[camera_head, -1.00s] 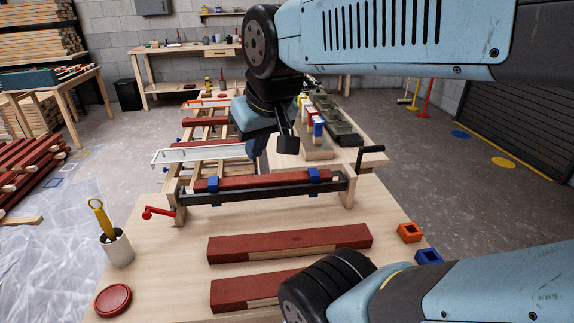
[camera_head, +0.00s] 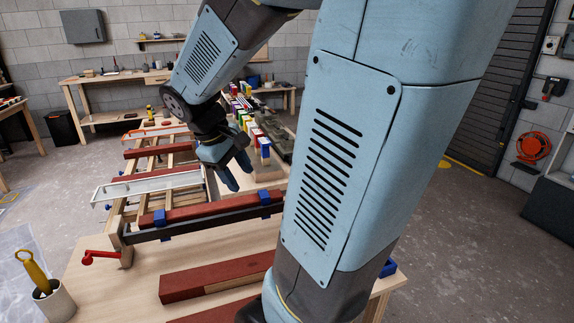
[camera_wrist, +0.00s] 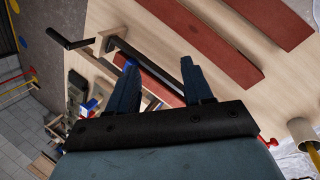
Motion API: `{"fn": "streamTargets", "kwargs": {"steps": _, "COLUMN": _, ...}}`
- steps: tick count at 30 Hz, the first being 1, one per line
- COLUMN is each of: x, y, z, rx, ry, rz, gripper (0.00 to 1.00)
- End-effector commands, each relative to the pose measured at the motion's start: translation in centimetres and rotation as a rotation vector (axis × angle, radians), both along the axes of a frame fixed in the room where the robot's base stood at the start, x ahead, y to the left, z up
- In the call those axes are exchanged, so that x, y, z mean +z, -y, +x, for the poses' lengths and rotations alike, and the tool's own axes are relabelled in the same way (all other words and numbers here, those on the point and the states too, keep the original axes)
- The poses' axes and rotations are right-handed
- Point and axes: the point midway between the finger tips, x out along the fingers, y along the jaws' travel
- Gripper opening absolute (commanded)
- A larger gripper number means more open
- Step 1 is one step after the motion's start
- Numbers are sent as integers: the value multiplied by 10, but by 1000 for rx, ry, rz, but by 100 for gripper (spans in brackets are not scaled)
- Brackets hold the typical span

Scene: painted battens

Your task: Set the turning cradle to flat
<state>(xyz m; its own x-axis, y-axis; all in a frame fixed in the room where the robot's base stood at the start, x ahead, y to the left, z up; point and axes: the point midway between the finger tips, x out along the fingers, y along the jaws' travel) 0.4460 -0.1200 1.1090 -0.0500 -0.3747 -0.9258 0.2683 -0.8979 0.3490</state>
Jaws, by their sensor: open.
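The turning cradle is a wooden frame with a long black bar (camera_head: 200,222) across the far end of the near bench. A red batten (camera_head: 212,210) lies along it between two blue clamps (camera_head: 160,218) (camera_head: 265,197). Its red lever (camera_head: 100,257) is at the left end. Its black crank handle (camera_wrist: 72,40) shows in the wrist view but is hidden behind my arm in the head view. I cannot tell the cradle's exact angle. My gripper (camera_head: 240,176) is open and empty above and beyond the cradle, fingers pointing down; the wrist view shows the batten (camera_wrist: 150,78) between its fingers.
Another red batten (camera_head: 215,278) lies on the near bench (camera_head: 105,290). A cup (camera_head: 52,303) with a yellow tool stands at the left. A white channel (camera_head: 150,186) and a slatted rack lie beyond the cradle. Blocks with coloured ends (camera_head: 262,145) stand behind my gripper.

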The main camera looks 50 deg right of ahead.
Motion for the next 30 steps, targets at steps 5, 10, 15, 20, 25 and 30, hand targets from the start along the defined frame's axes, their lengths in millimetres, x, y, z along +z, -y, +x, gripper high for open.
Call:
{"fn": "streamTargets", "kwargs": {"steps": 5, "x": -19, "y": 36, "z": 13, "rx": 54, "ry": -184, "rz": -103, "gripper": 51}}
{"fn": "streamTargets", "kwargs": {"steps": 10, "x": -34, "y": 71, "z": 25, "rx": 112, "ry": -361, "rz": -197, "gripper": 51}}
{"fn": "streamTargets", "kwargs": {"steps": 15, "x": -49, "y": 104, "z": 37, "rx": 173, "ry": -540, "rz": -284, "gripper": 51}}
{"fn": "streamTargets", "kwargs": {"steps": 20, "x": -64, "y": 135, "z": 49, "rx": 236, "ry": -709, "rz": -362, "gripper": 51}}
{"fn": "streamTargets", "kwargs": {"steps": 25, "x": -81, "y": 166, "z": 62, "rx": 308, "ry": -891, "rz": -440, "gripper": 51}}
{"fn": "streamTargets", "kwargs": {"steps": 30, "x": -100, "y": 195, "z": 77, "rx": 385, "ry": -1071, "rz": -515, "gripper": 51}}
